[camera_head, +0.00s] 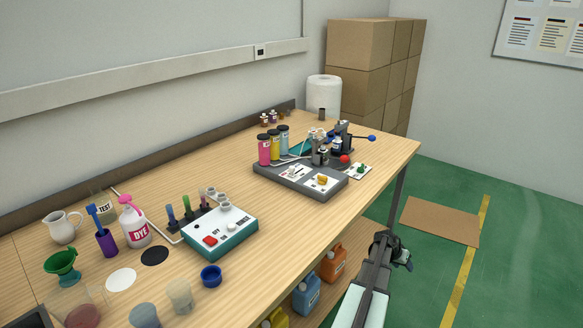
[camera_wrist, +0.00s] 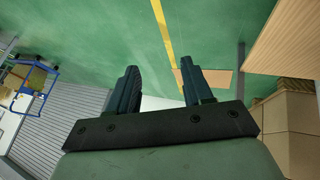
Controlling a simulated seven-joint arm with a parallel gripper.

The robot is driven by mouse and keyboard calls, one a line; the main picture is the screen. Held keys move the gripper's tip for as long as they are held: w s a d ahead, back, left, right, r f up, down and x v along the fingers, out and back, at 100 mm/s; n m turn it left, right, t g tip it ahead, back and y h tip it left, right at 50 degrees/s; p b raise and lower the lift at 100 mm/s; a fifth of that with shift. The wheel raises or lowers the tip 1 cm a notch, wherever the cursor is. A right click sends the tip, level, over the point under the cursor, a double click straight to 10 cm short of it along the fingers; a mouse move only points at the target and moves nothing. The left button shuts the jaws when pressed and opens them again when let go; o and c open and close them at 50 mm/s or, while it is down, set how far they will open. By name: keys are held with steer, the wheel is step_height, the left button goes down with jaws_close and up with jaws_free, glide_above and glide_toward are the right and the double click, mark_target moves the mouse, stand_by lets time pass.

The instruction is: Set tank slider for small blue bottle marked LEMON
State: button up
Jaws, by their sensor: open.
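A dark grey dispensing machine (camera_head: 300,188) stands toward the far end of the table. Pink (camera_head: 264,151), yellow (camera_head: 275,146) and blue (camera_head: 284,139) tanks stand at its back left. I cannot make out a small blue bottle marked LEMON. My gripper (camera_head: 392,248) is off the table's right edge, well away from the machine. In the wrist view its fingers (camera_wrist: 160,78) are apart, with nothing between them, over the green floor.
A teal-white box (camera_head: 220,235) with a red button stands nearer, beside a DYE bottle (camera_head: 135,228). A blue-knobbed lever (camera_head: 371,138) and red ball (camera_head: 344,159) rise at the machine's back right. Jugs (camera_head: 306,293) sit on the lower shelf. Cardboard boxes (camera_head: 360,60) stand behind.

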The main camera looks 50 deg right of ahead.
steer(key=d+r, duration=0.4)
steer(key=r, duration=0.2)
step_height(320, 180, up, 38)
steer(key=n+t+y, duration=0.1)
steer(key=n+t, duration=0.5)
glide_above(292, 167)
steer(key=s+a, duration=0.2)
steer(key=a, duration=0.3)
steer(key=shift+m, duration=0.3)
steer(key=x, duration=1.3)
steer(key=shift+a+f, duration=0.15)
steer(key=shift+f, duration=0.25)
steer(key=shift+s, duration=0.1)
jaws_close()
